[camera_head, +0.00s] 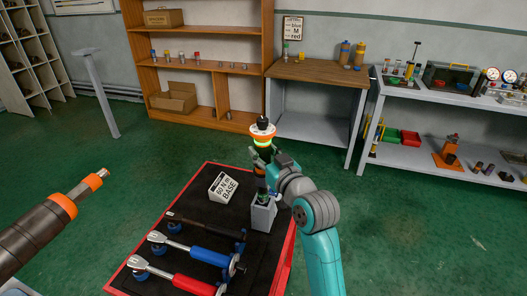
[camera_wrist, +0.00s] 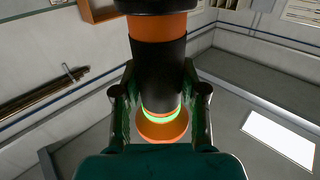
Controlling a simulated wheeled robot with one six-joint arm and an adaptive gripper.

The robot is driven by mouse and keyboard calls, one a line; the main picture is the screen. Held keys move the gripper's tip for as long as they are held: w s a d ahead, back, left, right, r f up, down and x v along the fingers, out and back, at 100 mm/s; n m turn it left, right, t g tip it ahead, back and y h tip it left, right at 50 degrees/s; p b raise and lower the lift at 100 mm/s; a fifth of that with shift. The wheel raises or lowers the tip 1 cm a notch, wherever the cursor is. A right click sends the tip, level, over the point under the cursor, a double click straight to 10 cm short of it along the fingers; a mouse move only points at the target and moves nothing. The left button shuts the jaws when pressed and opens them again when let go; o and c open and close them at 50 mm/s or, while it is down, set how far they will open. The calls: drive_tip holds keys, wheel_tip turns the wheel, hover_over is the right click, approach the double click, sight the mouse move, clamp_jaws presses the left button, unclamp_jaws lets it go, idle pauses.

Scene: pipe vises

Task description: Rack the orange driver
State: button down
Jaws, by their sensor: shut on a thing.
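The orange driver (camera_head: 262,135), black with orange bands and a glowing green ring, stands about upright in the head view. My gripper (camera_head: 268,163) is shut around its dark middle, coming from the right. In the wrist view, the driver (camera_wrist: 158,55) runs between the two fingers of my gripper (camera_wrist: 158,90), with the green ring and an orange end below. A grey block-shaped holder (camera_head: 262,216) stands under the driver on the black-topped red cart (camera_head: 188,197). The driver's lower end meets the holder's top in the picture; I cannot tell how deep it sits.
A placard reading "50 N m BASE" (camera_head: 223,187) stands left of the holder. Black, blue (camera_head: 195,252) and red (camera_head: 180,279) handled wrenches lie in front. A large brown-and-orange tool (camera_head: 40,225) fills the left foreground.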

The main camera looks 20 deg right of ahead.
drive_tip(key=shift+f, duration=4.15)
idle(3.8)
